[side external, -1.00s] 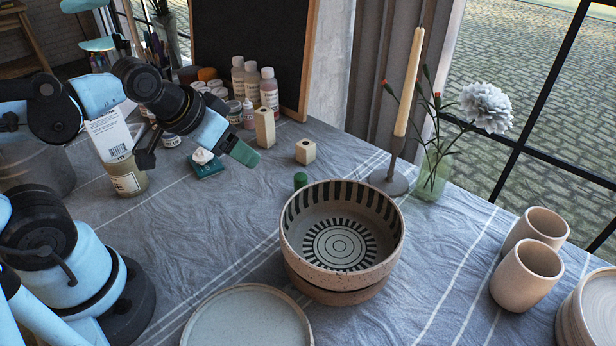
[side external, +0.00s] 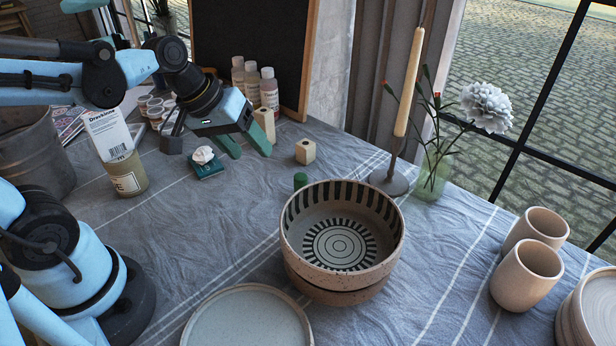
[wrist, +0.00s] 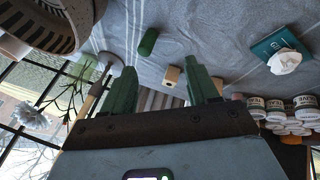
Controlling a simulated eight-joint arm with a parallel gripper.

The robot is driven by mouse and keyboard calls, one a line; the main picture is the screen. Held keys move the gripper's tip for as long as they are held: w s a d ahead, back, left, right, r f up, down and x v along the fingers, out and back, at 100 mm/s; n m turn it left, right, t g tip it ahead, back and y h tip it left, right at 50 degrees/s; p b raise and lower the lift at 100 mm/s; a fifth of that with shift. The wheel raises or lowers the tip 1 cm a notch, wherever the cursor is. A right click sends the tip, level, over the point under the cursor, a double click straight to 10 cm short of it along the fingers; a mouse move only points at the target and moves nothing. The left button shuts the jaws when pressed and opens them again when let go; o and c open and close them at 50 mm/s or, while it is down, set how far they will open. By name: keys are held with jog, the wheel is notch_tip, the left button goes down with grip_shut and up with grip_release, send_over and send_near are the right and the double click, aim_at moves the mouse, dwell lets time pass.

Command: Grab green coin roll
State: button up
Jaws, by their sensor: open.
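The green coin roll (side external: 300,181) stands on the cloth just behind the stacked bowls, its lower part hidden by the bowl rim. In the wrist view the green coin roll (wrist: 148,42) shows as a dark green cylinder between and beyond my fingers. My gripper (side external: 247,150) is open and empty, its two green fingers pointing down and right, above the table to the left of and behind the roll. In the wrist view my gripper (wrist: 163,75) shows both fingers apart, with the roll well clear of them.
Stacked speckled bowls (side external: 342,240) stand right beside the roll. A small wooden block (side external: 305,151) lies behind it, and a candle holder (side external: 389,181) stands to the right. A teal box (side external: 206,167) with a white crumpled item lies left. Open cloth lies left of the bowls.

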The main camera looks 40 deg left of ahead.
jog(key=w+a+f+n+g+h, duration=0.25)
jog(key=w+n+h, duration=0.35)
jog(key=n, duration=0.3)
jog(key=n+h, duration=0.5)
send_near(295, 177)
jog(key=shift+w+a+f, duration=0.35)
jog(key=shift+a+f, duration=0.1)
jog(key=shift+a, duration=0.15)
jog(key=shift+a+f+n, duration=0.15)
jog(key=shift+f+n, duration=0.05)
jog(key=shift+n, duration=0.2)
jog(key=shift+s+f, duration=0.1)
jog(key=shift+h, duration=0.3)
jog(key=x, duration=0.6)
jog(key=shift+x, duration=3)
grip_shut()
